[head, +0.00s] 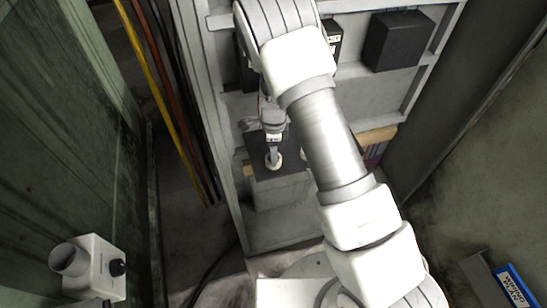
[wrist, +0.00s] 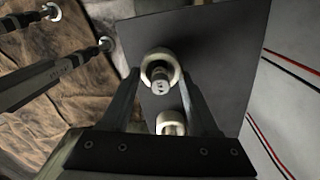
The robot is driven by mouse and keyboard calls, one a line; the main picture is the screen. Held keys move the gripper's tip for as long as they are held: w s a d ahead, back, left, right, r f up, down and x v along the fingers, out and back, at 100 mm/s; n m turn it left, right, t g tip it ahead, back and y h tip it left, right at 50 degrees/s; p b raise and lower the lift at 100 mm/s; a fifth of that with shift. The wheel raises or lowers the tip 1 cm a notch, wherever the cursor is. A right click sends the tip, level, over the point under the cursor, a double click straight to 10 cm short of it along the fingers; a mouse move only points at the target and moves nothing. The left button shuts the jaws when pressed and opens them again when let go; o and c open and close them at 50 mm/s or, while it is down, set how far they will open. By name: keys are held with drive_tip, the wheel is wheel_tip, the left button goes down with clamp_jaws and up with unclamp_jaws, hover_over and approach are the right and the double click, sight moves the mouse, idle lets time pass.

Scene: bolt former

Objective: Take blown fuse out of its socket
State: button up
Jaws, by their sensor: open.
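A dark plate (wrist: 215,55) carries two cream ring-shaped sockets in the wrist view. In the upper socket (wrist: 150,62) stands a fuse (wrist: 158,84) with a grey end cap facing my camera. The lower socket (wrist: 171,121) is partly covered by my gripper body, and I cannot tell what it holds. My gripper (wrist: 160,82) is open, with one finger on each side of the fuse; contact does not show. In the head view, a pale ring (head: 274,163) shows on the dark top of a grey box, below my gripper. Nothing marks the fuse as blown.
Two grey bars (wrist: 45,80) with pale knobs lie left in the wrist view. In the head view, a black box (head: 398,42) is on the cabinet's back at upper right. Yellow, red and black cables (head: 160,80) run along the left. A white device (head: 92,268) is at lower left.

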clamp_jaws()
idle(0.5)
